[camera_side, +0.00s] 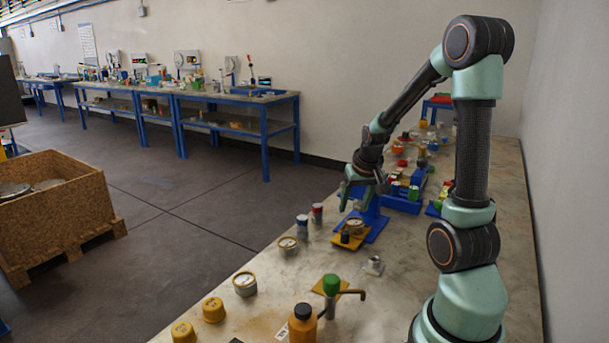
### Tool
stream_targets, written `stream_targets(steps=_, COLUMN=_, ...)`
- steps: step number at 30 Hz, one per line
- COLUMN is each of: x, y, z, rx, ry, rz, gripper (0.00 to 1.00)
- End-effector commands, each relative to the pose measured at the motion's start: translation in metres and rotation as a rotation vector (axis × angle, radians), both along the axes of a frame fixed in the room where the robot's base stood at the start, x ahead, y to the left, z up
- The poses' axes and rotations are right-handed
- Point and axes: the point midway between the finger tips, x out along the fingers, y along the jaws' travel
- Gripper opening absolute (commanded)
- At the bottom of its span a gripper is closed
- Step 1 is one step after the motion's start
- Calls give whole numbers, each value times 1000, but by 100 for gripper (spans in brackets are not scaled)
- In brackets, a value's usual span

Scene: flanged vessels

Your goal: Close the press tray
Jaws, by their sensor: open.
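A blue press (377,222) stands on the workbench under my arm's end. A yellow-orange press tray (341,244) sticks out from its front left side. A small dark piece (345,237) and a round pale-rimmed vessel (355,227) are on the tray. My gripper (354,202) points down above the tray and in front of the press. It is open, and I see nothing between its fingers. A gap shows between the fingertips and the things on the tray. My gripper and wrist hide part of the press's upper side.
Small cans (317,212) and a round tin (287,244) stand left of the tray. A metal fitting (374,265) and a green-topped tap piece (331,286) are nearer the camera. Blue bins (402,203) with coloured parts lie behind the press. A wall bounds the bench at right.

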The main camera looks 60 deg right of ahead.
Motion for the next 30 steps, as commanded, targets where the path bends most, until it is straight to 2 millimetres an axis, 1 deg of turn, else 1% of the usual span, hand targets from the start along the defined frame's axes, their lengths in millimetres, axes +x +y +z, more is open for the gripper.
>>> stream_targets(steps=5, x=2, y=-1, z=-8, rx=-4, ry=-4, rz=0, gripper=62)
stream_targets(steps=24, x=25, y=-25, z=-90, rx=-2, ry=-1, rz=0, gripper=62)
stream_targets(steps=30, x=30, y=-30, z=-106, rx=-3, ry=-2, rz=0, gripper=62)
